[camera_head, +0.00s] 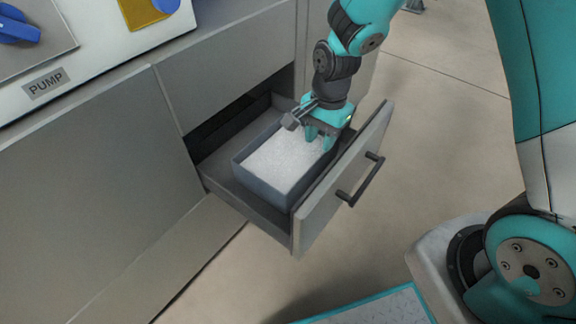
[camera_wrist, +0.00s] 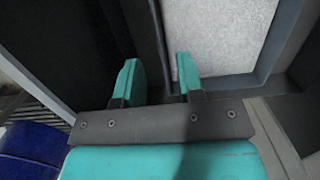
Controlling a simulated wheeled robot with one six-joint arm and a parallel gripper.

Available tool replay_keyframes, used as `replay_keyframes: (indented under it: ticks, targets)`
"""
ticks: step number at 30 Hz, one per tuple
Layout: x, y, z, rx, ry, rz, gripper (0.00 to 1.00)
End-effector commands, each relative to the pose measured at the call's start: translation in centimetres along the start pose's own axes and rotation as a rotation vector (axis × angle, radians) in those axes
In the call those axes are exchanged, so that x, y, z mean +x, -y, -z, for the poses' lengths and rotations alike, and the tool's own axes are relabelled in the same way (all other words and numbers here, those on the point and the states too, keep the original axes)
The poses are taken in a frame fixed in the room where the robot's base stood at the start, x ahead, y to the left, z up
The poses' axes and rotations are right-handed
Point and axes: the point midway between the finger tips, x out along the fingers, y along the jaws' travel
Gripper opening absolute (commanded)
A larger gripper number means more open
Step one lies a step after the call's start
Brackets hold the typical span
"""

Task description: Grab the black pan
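No black pan shows in either view. My gripper (camera_head: 319,136) is over the right edge of a grey bin (camera_head: 264,186) inside the open drawer (camera_head: 312,219). One finger is over the bin's pale contents and the other is outside the bin's wall (camera_wrist: 263,72). I cannot tell whether the fingers touch the wall.
The drawer front has a dark handle (camera_head: 361,180). Grey cabinet panels (camera_head: 95,195) stand to the left. Above them is a white panel marked PUMP (camera_head: 46,84) with a blue knob (camera_head: 18,31). The floor (camera_head: 455,125) to the right is clear.

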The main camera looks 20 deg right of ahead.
Motion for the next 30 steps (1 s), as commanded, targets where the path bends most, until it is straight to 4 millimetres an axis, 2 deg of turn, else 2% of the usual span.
replay_keyframes:
  ticks: [1,3,6,13,21,29,30]
  targets:
    - [1.6,-0.1,0.0,0.0,0.002,-0.004,0.35]
    - [2.7,-0.1,0.0,0.0,0.001,-0.003,0.35]
    - [3.8,0.0,0.0,0.0,0.001,-0.001,0.35]
    - [5.0,-0.1,0.0,-0.001,0.0,0.0,0.35]
    - [9.1,-0.3,-0.2,-0.002,0.001,-0.002,0.35]
    - [9.4,-0.2,-0.2,-0.002,0.0,0.001,0.35]
    - [9.4,-0.2,-0.2,-0.002,0.0,0.001,0.3]
